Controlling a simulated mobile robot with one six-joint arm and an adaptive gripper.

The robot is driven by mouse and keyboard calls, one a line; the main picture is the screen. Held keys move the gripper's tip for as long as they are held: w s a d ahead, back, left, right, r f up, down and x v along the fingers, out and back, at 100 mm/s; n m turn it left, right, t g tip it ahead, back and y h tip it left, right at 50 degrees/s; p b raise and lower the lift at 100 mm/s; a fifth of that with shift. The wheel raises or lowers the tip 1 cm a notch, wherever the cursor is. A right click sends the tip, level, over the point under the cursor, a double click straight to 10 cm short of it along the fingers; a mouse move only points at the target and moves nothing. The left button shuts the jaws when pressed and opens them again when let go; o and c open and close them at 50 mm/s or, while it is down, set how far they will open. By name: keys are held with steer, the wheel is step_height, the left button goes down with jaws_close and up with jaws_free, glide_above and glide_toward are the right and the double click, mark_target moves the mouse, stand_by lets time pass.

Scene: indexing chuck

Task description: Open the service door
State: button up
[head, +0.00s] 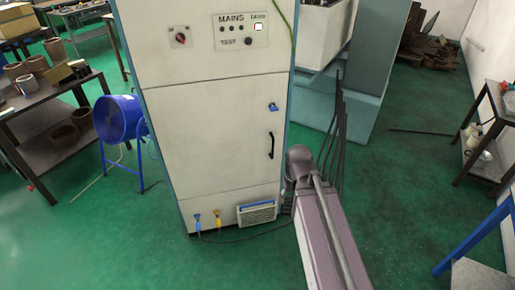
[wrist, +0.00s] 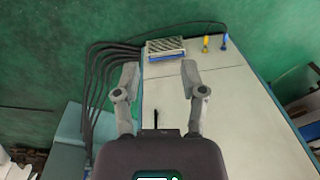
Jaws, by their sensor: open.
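The service door (head: 215,145) is the pale front panel of a tall cabinet and looks shut in the head view. A black upright handle (head: 271,145) is on its right side, with a small blue latch (head: 273,106) above it. The wrist view shows the cabinet front (wrist: 220,110) upside down. My gripper (wrist: 160,72) is open and empty, its two fingers spread in front of the cabinet. A dark bar, apparently the handle (wrist: 156,119), shows between the fingers, partly hidden by the gripper body. I cannot tell the gap to it. My gripper is not clear in the head view.
A vent grille (head: 257,213) and blue and yellow connectors (head: 207,220) are low on the cabinet. Dark hoses (head: 335,140) run beside its right edge. A blue fan (head: 119,118) stands to the left. Green floor (head: 400,200) is open to the right.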

steer(key=w+a+f+n+t+y+b, duration=0.3)
steer(key=w+a+f+y+b, duration=0.1)
steer(key=w+f+b, duration=0.4)
steer(key=t+y+b, duration=0.2)
steer(key=t+b, duration=1.2)
steer(key=b, duration=1.2)
glide_toward(273, 148)
steer(key=v, duration=0.3)
steer(key=shift+s+d+r, duration=0.1)
steer(key=shift+r, duration=0.3)
steer(key=x, duration=1.3)
steer(key=shift+w+f, duration=0.3)
steer(key=shift+w, duration=0.1)
jaws_close()
